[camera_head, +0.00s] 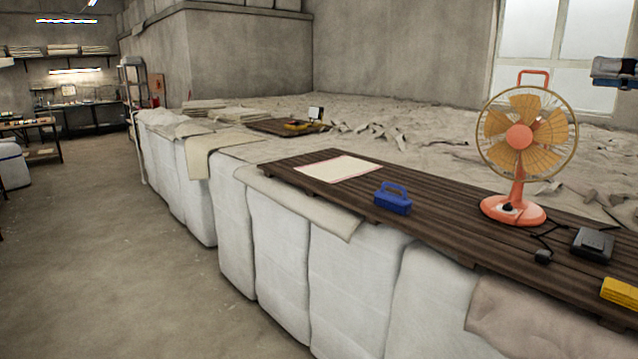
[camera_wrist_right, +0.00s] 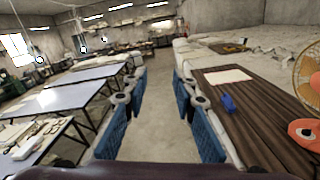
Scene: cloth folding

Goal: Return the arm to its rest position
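My right gripper (camera_head: 615,72) shows only in part at the right edge of the head view, raised in front of the window. In the right wrist view its blue-padded fingers (camera_wrist_right: 160,88) stand wide apart with nothing between them, only floor beyond. A flat pale cloth with a reddish border (camera_head: 339,168) lies on a dark slatted wooden board (camera_head: 280,174), well away from the gripper. The cloth also shows in the right wrist view (camera_wrist_right: 228,76). My left gripper is in neither view.
On the board are a blue handled block (camera_head: 393,198), an orange fan (camera_head: 519,140), a dark box (camera_head: 592,245) with a cable and a yellow folded item (camera_head: 620,292). White padded bales (camera_head: 280,250) support it. Long tables (camera_wrist_right: 65,98) stand left in the wrist view.

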